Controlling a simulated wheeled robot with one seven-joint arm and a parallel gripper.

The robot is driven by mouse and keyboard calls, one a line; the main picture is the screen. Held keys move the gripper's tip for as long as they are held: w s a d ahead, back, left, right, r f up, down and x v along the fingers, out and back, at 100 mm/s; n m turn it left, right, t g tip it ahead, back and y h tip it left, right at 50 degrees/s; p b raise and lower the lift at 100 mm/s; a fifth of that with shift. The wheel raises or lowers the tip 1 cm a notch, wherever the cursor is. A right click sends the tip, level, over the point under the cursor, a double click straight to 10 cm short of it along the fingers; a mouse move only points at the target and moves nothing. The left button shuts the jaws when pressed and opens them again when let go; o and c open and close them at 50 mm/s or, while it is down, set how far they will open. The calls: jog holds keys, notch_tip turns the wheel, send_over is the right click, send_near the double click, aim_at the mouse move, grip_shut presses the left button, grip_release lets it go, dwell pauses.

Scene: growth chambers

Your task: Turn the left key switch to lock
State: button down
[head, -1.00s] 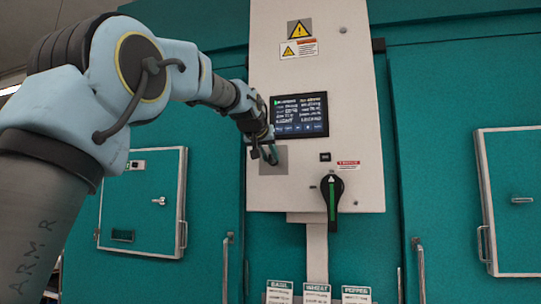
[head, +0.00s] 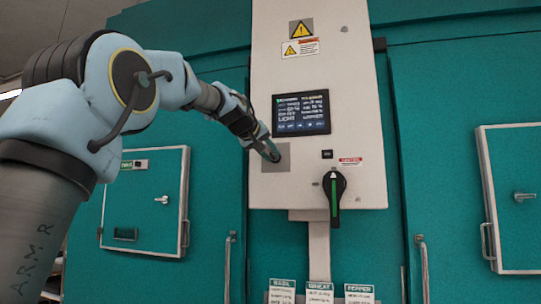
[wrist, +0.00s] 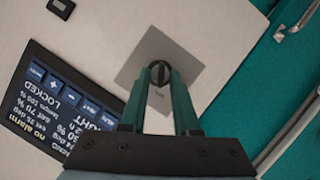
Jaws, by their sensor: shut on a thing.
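The key switch (wrist: 158,74) is a small round dark knob on a square grey plate (wrist: 181,54). The plate also shows in the head view (head: 276,174), on the white control panel below the screen. My gripper (wrist: 159,80) is shut on the key switch, one green finger on each side of it. In the head view my gripper (head: 272,154) reaches the plate from the upper left and hides the switch. The panel screen (wrist: 60,105) reads "LOCKED" and "no alarm" in the wrist view; it also shows in the head view (head: 301,113).
A black rotary handle with a green stripe (head: 335,198) sits at the panel's lower right, below a small black button (head: 327,154). Teal chamber doors with metal handles (head: 425,270) flank the panel. Crop labels (head: 320,292) stand below it.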

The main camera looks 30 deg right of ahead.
jog(key=c, duration=1)
grip_release()
jog(key=shift+a, duration=0.1)
jog(key=b+v, duration=0.4)
jog(key=v, duration=0.6)
jog(key=shift+s+a+r, duration=0.15)
jog(key=shift+a, duration=0.1)
